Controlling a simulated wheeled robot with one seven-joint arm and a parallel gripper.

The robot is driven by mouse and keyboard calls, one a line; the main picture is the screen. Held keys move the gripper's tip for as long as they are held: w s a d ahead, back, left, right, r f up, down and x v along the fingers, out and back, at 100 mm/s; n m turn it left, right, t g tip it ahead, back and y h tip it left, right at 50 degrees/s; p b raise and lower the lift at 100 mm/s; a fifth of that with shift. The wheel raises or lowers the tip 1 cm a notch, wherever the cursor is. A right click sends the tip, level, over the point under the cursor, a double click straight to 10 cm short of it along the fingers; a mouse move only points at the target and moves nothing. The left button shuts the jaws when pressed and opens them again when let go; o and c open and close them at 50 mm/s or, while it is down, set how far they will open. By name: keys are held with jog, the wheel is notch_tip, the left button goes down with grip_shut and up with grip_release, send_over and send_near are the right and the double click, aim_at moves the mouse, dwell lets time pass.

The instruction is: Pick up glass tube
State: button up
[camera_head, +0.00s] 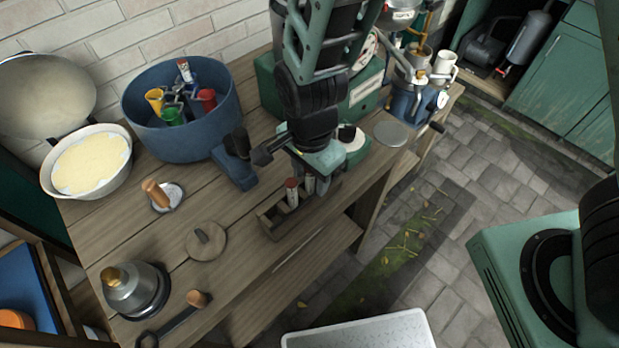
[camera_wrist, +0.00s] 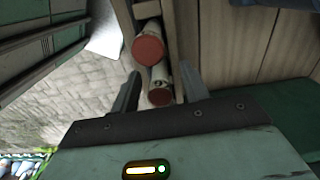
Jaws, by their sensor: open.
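Two glass tubes with red caps stand in a small wooden rack (camera_head: 270,221) near the front edge of the wooden bench. One glass tube (camera_head: 292,193) shows its red cap clearly in the head view, left of my gripper; the other (camera_head: 309,184) is just under my gripper. In the wrist view one red cap (camera_wrist: 149,50) lies ahead of the fingertips. The nearer tube's cap (camera_wrist: 159,97) lies between my gripper's (camera_wrist: 160,75) two spread fingers. The gripper is open, pointing down over the rack. Whether a finger touches a tube I cannot tell.
A blue tub (camera_head: 190,145) with coloured items stands behind on the left. A white pan (camera_head: 115,180), a metal bell-shaped pot (camera_head: 133,292), a round wooden lid (camera_head: 206,243) and a grey disc (camera_head: 391,134) also sit on the bench. The bench drops to a paved floor on the right.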

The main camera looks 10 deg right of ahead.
grip_shut()
jog(key=shift+r, duration=0.1)
notch_tip(320, 180, up, 9)
jog(key=shift+f+p, duration=0.1)
jog(key=shift+p, duration=0.25)
jog(key=shift+r, duration=0.55)
